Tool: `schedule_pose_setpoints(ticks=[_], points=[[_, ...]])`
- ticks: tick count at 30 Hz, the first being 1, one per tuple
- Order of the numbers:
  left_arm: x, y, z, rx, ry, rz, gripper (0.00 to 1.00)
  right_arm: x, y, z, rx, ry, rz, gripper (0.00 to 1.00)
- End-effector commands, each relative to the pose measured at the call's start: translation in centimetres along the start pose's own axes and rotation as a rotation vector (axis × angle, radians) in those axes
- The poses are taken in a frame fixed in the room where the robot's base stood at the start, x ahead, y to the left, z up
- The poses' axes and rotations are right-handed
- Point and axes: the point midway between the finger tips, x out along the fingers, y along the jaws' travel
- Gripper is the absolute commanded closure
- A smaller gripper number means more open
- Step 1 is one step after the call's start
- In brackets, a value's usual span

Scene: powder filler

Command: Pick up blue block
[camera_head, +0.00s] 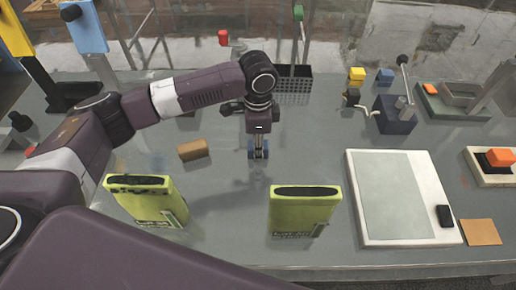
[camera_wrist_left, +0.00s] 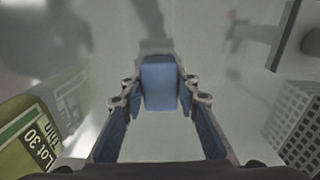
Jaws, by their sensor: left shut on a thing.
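My left gripper (camera_head: 258,153) points down over the grey table, between the two green packs and the black basket. In the left wrist view, its fingers (camera_wrist_left: 159,100) are closed on both sides of a blue block (camera_wrist_left: 158,75). In the head view the gripper mostly hides this block; only small blue patches show at the fingertips. I cannot tell whether the block touches the table. My right gripper is not in view.
Two green packs (camera_head: 305,209) (camera_head: 147,199) stand in front. A brown block (camera_head: 193,150) lies left of the gripper and a black basket (camera_head: 293,84) stands behind. A white-framed panel (camera_head: 440,172) lies to the right.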

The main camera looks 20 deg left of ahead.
Motion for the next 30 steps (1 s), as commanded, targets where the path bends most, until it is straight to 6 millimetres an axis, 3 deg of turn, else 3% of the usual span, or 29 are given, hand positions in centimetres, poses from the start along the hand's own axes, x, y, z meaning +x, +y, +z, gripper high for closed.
schedule_pose_setpoints(ticks=[3, 11, 17, 23, 30], points=[[-0.1, 0.0, 0.0, 0.0, 0.001, -0.001, 0.97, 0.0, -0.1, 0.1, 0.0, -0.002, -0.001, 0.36], [-0.2, 0.0, 0.0, 0.0, 0.001, -0.001, 0.97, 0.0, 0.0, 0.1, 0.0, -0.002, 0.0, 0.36], [-1.8, -0.1, -0.1, 0.0, 0.003, -0.003, 0.97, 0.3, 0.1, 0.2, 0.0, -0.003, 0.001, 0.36], [-6.0, -0.1, -0.1, 0.001, 0.005, -0.005, 0.97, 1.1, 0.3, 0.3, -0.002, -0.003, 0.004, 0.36], [-13.2, -0.1, -0.2, 0.001, 0.005, -0.005, 0.97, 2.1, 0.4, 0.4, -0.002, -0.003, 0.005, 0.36]])
